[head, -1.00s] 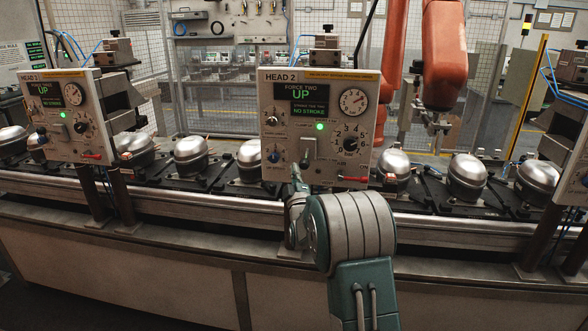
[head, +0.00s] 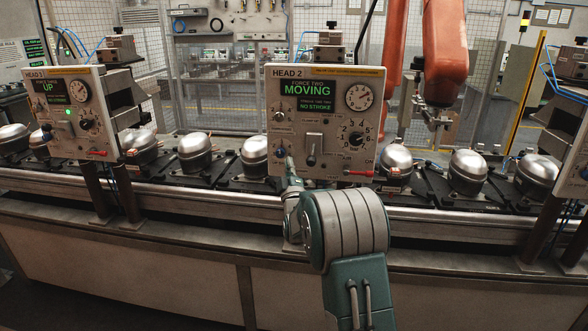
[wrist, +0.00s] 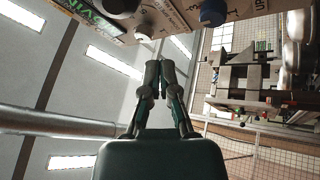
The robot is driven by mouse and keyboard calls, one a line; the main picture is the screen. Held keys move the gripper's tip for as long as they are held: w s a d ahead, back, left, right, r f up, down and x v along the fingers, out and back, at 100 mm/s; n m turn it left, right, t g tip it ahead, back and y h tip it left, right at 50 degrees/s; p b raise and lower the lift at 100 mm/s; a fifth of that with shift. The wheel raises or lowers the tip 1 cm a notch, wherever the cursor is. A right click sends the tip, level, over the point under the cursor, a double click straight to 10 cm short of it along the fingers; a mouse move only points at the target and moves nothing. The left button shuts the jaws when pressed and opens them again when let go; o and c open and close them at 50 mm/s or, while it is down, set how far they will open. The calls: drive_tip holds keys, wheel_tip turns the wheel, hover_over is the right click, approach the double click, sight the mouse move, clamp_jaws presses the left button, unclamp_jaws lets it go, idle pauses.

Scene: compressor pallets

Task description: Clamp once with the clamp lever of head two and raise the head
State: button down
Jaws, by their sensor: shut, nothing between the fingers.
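The head two panel (head: 325,85) stands mid-picture in the head view. Its display (head: 308,90) reads "MOVING" and "NO STROKE". The clamp lever (head: 312,152) is in its slot, its dark knob at the lower end. My gripper (wrist: 160,65) is shut and empty in the wrist view, its fingertips just short of the panel's edge. In the head view only a small part of it shows by the panel's lower left, with my arm in front. A black knob (wrist: 115,6) and a blue knob (wrist: 213,12) show close by in the wrist view.
A red handle (head: 358,173) sticks out at the panel's lower right. The head one panel (head: 72,112) stands to the left. Several silver compressors (head: 468,172) stand on pallets along the line. An orange robot arm (head: 445,50) hangs behind. The rail (head: 440,215) runs across the front.

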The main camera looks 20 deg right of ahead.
drive_tip(key=s+f, duration=0.6)
drive_tip(key=f, duration=0.1)
drive_tip(key=s+a+r+m+g+y, duration=0.4)
drive_tip(key=s+a+r+g, duration=0.3)
drive_tip(key=s+a, duration=0.25)
drive_tip(key=s+a+f+m+g+y, duration=0.1)
drive_tip(key=s+a+g, duration=0.1)
drive_tip(key=s, duration=0.7)
drive_tip(key=s+a+f+m+g, duration=0.1)
drive_tip(key=s+a+m+g, duration=0.1)
drive_tip(key=s, duration=0.8)
drive_tip(key=s+a+f+m+g+y, duration=0.1)
drive_tip(key=s+a+g, duration=0.3)
drive_tip(key=s, duration=0.6)
drive_tip(key=shift+f+m+g+y, duration=0.3)
drive_tip(key=shift+f+m+g, duration=0.25)
drive_tip(key=shift+g, duration=0.45)
